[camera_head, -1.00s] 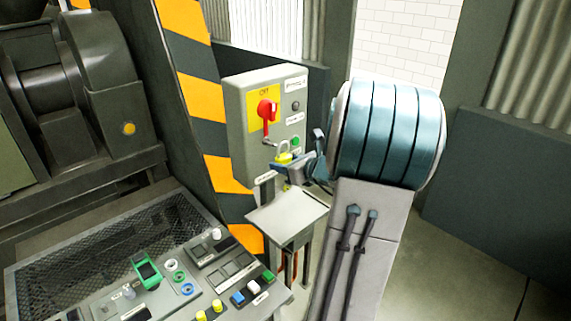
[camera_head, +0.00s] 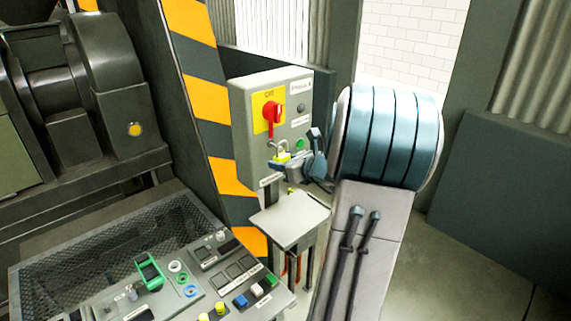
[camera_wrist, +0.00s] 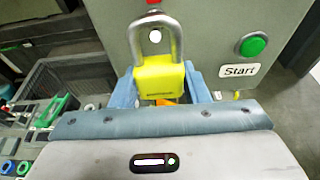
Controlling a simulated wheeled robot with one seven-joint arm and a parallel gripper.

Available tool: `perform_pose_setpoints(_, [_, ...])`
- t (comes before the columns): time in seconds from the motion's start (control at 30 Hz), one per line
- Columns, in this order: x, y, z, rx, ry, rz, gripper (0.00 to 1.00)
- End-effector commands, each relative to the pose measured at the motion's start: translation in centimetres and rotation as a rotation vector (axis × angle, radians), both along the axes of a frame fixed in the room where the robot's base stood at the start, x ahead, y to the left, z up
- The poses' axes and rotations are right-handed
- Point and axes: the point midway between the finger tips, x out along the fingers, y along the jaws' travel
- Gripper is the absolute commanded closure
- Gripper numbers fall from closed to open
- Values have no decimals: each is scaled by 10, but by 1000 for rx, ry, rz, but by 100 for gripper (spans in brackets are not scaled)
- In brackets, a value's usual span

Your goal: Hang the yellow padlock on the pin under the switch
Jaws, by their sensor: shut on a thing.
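The yellow padlock (camera_wrist: 160,80) is upright between the two blue fingers of my gripper (camera_wrist: 160,92) in the wrist view, its grey shackle pointing up. My gripper is shut on its body. In the head view the padlock (camera_head: 282,157) is at the front of the grey switch box, just under the red switch (camera_head: 272,117) on its yellow plate. My gripper (camera_head: 284,161) reaches it from the right.
The grey switch box (camera_head: 244,120) has a green Start button (camera_wrist: 253,45) low on its right side. A small grey shelf (camera_head: 290,214) stands below my gripper. A control panel (camera_head: 215,275) with several buttons is at the lower left. A striped post (camera_head: 208,100) stands left of the box.

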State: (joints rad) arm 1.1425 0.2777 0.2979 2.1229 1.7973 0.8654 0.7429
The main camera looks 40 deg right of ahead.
Motion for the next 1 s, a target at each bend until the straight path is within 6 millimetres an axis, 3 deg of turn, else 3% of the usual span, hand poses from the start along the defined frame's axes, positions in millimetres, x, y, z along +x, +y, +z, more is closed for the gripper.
perform_pose_setpoints(1.0, [14,1,0,0,0,0,78])
